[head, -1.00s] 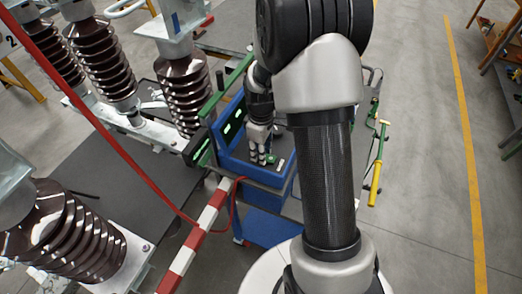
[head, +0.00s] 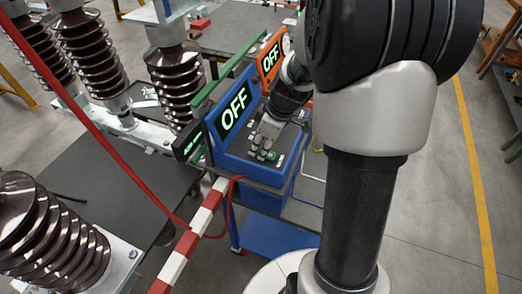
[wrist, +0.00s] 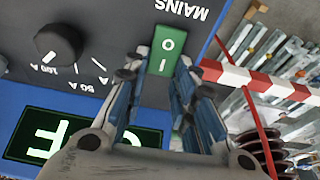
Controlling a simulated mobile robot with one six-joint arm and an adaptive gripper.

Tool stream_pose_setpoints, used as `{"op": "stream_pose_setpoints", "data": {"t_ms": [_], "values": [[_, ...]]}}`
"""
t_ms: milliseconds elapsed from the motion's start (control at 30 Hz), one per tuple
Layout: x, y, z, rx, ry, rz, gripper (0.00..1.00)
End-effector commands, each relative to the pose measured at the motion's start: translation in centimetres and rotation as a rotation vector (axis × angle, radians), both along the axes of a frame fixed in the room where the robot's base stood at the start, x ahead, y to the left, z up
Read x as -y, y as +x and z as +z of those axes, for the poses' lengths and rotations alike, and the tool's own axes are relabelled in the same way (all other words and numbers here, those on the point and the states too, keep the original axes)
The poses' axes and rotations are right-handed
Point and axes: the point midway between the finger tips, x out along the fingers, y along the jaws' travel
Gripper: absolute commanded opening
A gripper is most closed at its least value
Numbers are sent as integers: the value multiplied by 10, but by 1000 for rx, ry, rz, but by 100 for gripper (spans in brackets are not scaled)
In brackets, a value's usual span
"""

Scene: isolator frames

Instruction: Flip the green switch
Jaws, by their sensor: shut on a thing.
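The green switch (wrist: 168,42), marked O and I, sits on the dark panel below the inverted word MAINS in the wrist view. In the head view it is a small green spot (head: 271,156) on the blue unit (head: 232,165). My gripper (wrist: 160,72) has its fingers on both sides of the switch's near end and is shut on it. In the head view my gripper (head: 266,146) reaches down to the panel.
A black knob (wrist: 58,43) with current marks is left of the switch. An orange unit (head: 271,62), also reading OFF, stands behind. A red-white barrier (head: 195,232), a red cable (head: 98,141) and brown insulators (head: 175,85) lie to the left.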

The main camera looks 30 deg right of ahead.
Motion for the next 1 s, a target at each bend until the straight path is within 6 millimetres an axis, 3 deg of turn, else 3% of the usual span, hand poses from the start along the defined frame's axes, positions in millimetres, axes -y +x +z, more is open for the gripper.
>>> {"op": "stream_pose_setpoints", "data": {"t_ms": [267, 300, 567, 867, 1000], "values": [[0, -1, 0, -3, 2, 1, 1], [0, -1, 0, -3, 2, 0, 27], [0, -1, 0, -2, 1, 1, 45], [0, 0, 1, -1, 0, 0, 45], [3, -2, 11, 3, -2, -1, 45]]}}
